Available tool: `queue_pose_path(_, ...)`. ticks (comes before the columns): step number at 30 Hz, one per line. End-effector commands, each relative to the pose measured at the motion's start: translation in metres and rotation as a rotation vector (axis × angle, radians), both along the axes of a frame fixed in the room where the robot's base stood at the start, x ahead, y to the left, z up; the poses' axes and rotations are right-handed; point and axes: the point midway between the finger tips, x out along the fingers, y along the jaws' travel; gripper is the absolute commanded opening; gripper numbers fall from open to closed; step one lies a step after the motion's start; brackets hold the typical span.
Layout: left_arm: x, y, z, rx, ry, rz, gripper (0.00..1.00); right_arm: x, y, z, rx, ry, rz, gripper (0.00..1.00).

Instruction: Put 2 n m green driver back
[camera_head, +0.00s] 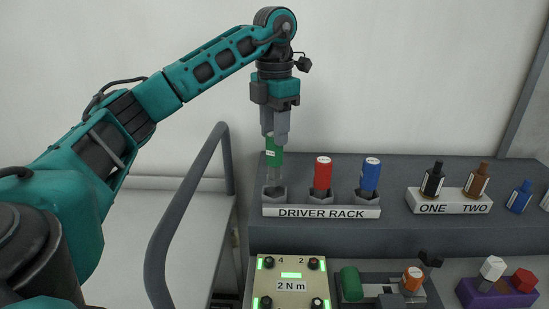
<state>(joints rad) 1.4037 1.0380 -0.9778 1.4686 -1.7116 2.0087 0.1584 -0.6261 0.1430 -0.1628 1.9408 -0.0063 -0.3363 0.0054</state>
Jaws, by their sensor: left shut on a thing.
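My left gripper (274,140) is shut on the green driver (274,158), gripping it by its upper part. The driver hangs upright, its shaft pointing down over the leftmost socket of the driver rack (321,211). The lower tip is at or just above that socket; I cannot tell whether it is inside. A red driver (322,174) and a blue driver (369,175) stand upright in the other two sockets. My right gripper is not in view.
A labelled ONE TWO holder (449,206) with a black and a brown bottle stands right of the rack; a blue bottle (519,197) is beyond it. In front are a 2 N m panel (291,286), a fixture with an orange-topped piece (412,279) and a purple tray (497,295).

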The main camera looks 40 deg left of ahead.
Motion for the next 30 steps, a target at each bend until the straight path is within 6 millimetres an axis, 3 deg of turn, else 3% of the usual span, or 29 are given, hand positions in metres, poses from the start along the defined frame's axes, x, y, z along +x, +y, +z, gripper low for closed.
queue_pose_path(13, 0.000, 0.000, -0.052, 0.001, -0.001, 0.000, 0.00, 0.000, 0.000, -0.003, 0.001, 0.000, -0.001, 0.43)
queue_pose_path(26, 0.000, 0.000, -0.058, 0.001, -0.002, 0.000, 0.00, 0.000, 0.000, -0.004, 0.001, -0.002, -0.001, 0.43)
queue_pose_path(27, 0.000, 0.000, -0.057, 0.001, -0.002, 0.000, 0.41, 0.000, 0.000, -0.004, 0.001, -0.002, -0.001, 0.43)
queue_pose_path(30, 0.000, 0.000, -0.057, 0.001, -0.002, 0.000, 0.51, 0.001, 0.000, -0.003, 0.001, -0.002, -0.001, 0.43)
